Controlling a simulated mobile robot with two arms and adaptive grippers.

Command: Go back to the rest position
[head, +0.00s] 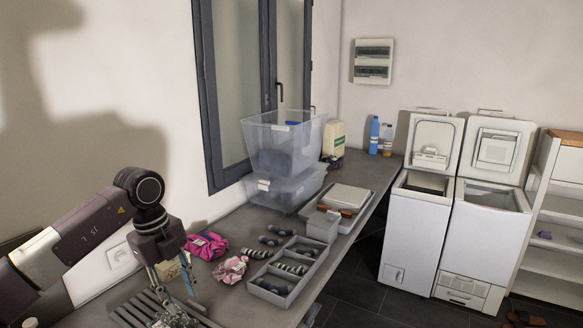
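My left gripper (176,294) hangs over the left end of the counter (235,228), fingers pointing down and apart, with nothing seen held between them. A grey patterned bundle (175,320) lies below the fingertips, cut off by the bottom edge of the picture; I cannot tell the gap between them. My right gripper is out of view. Two white toploaders (415,225) (482,245) stand side by side at the right with their lids up.
Pink cloths (206,246) (230,269) and a grey divided tray (275,285) of dark and striped rolled items lie right of the gripper. Clear bins (284,140) are stacked by the window. A dark slatted rack (140,308) lies at the counter's near left. Dark floor is open before the toploaders.

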